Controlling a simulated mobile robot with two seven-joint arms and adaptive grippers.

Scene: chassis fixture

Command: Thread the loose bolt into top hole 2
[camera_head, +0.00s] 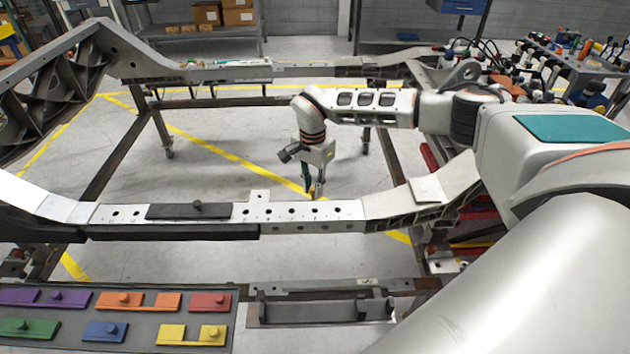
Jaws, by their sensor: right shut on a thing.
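The near chassis rail (354,209) runs across the middle of the head view, with a row of several round holes in its top face. I cannot read which of them is hole 2. My right gripper (317,192) points down just behind and over the right part of this row. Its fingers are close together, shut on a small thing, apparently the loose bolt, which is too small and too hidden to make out. I cannot tell whether its tip touches the rail or sits in a hole. My left gripper is out of view.
A tray (140,334) of coloured knobbed pieces stands at the front left. The far chassis rail (230,72) crosses behind. A cluttered tool table (570,62) stands at the back right.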

